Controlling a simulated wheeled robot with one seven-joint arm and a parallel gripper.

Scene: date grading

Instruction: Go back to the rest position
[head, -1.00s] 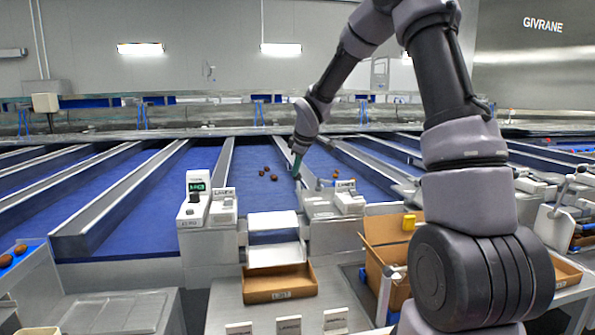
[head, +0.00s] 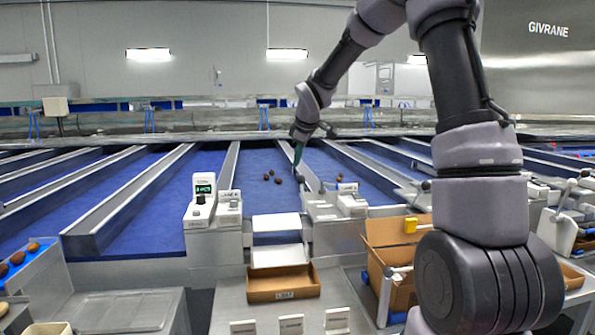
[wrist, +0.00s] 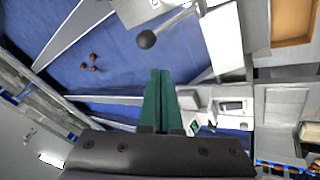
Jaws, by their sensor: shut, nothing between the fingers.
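My gripper (head: 297,164) is up over the blue sorting lanes, reached out ahead on my arm. In the wrist view its green fingers (wrist: 158,100) lie together with nothing between them. Several brown dates (head: 272,177) lie on the blue lane (head: 255,200) just left of the gripper; they also show at the left of the wrist view (wrist: 91,62). The gripper is apart from them.
An empty-looking brown tray (head: 283,289) sits at the front of the bench. A larger cardboard box (head: 385,235) stands to its right. A white device with a green display (head: 203,192) and a lever with a dark ball knob (wrist: 146,39) stand nearby.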

